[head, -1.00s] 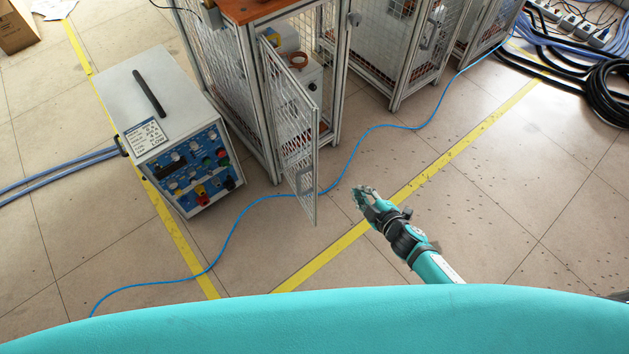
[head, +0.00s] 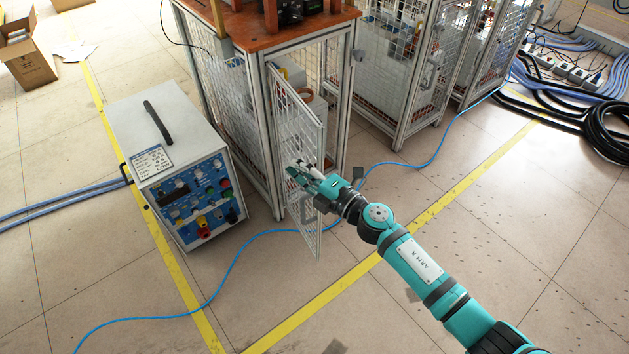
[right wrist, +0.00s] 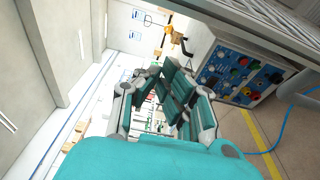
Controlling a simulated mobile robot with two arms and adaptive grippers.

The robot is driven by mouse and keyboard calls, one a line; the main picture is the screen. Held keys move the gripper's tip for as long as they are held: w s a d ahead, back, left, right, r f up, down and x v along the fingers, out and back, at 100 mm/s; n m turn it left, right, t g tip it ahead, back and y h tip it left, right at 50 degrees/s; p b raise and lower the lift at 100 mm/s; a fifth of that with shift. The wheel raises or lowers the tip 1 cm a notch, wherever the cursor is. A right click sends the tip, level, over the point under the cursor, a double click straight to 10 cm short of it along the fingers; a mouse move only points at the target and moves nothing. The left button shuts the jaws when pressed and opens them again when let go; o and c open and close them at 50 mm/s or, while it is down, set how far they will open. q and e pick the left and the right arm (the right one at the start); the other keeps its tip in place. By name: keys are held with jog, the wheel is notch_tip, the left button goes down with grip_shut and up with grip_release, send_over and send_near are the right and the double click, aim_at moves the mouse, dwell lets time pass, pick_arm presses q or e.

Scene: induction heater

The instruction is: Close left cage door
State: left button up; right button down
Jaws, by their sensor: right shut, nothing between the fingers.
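The left cage door (head: 298,120) is a white mesh panel in a grey metal frame. It stands ajar, swung out from the front of the left cage (head: 237,120) with its free edge toward me. A grey handle (head: 308,207) shows low on the door. My right gripper (head: 300,172) is shut and empty. It overlaps the door's middle near the free edge in the head view; I cannot tell whether it touches. Its fingers (right wrist: 168,92) show closed in the right wrist view. My left gripper is not in view.
A grey power unit (head: 160,120) with a blue control panel stands left of the cage; it also shows in the right wrist view (right wrist: 238,72). A blue cable (head: 240,262) runs across the floor past the door. More cages (head: 400,100) stand to the right.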

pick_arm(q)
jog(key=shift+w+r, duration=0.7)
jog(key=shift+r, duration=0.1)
pick_arm(e)
jog(key=shift+w+d+f, duration=0.1)
jog(key=shift+w+d, duration=0.15)
jog(key=shift+d, duration=0.35)
jog(key=shift+w+d+r, duration=0.1)
jog(key=shift+w+d, duration=0.1)
jog(key=shift+d, duration=0.45)
jog(key=shift+w+d+f, duration=0.1)
jog(key=shift+w+d, duration=0.15)
jog(key=shift+d, duration=0.35)
